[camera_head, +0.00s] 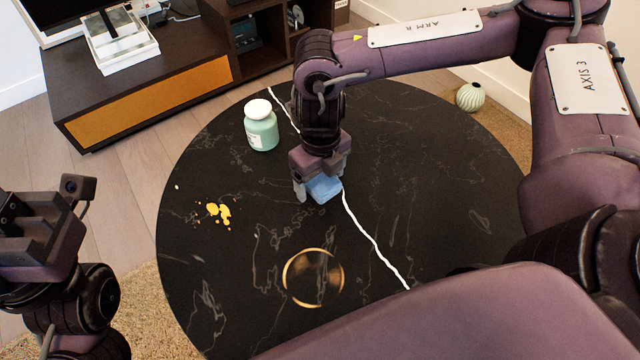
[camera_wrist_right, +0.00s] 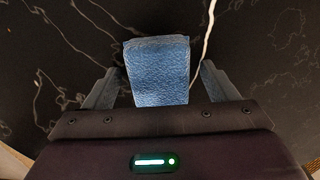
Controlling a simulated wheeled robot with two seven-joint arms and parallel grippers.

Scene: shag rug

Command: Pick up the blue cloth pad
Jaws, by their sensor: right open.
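The blue cloth pad (camera_head: 324,188) lies on the round black marbled table (camera_head: 400,130), directly below my right gripper (camera_head: 318,192). In the right wrist view the pad (camera_wrist_right: 158,70) sits between the two grey fingers of the right gripper (camera_wrist_right: 155,88). A gap shows on each side, so the fingers are open around it without gripping it. The gripper hides part of the pad in the head view. My left gripper (camera_head: 35,215) is at the left edge, off the table and far from the pad; its fingers are not clear.
A green jar with a white lid (camera_head: 261,126) stands left of the right gripper. A yellow spill (camera_head: 219,212) lies at the table's left, and a gold ring (camera_head: 287,279) shows near the front. A dark TV cabinet (camera_head: 150,100) stands behind. The table's right side is clear.

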